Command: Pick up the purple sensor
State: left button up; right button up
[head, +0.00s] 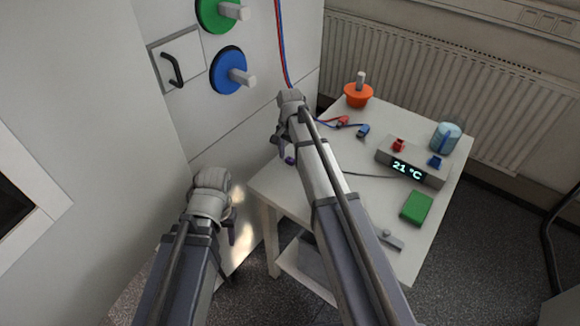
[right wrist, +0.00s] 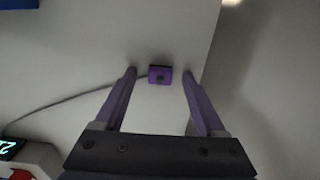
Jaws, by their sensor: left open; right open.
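The purple sensor (right wrist: 159,75) is a small purple block with a dark middle, on the white table top near its edge, with a thin grey cable running off to the left. In the right wrist view it sits between the fingertips of my right gripper (right wrist: 159,82), which is open with a gap on both sides. In the head view my right gripper (head: 284,151) points down over the table's left corner; the sensor is hidden there. My left gripper (head: 231,232) is open, left of the table and away from the sensor.
The white table (head: 348,155) holds a grey device reading 21 °C (head: 414,168), a green box (head: 416,207), a blue-and-clear cup (head: 446,138), an orange knob (head: 358,94) and red and blue clips (head: 363,130). A white cabinet (head: 95,110) stands left.

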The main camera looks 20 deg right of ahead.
jog(key=shift+c, duration=0.2)
grip_shut()
dwell(0.5)
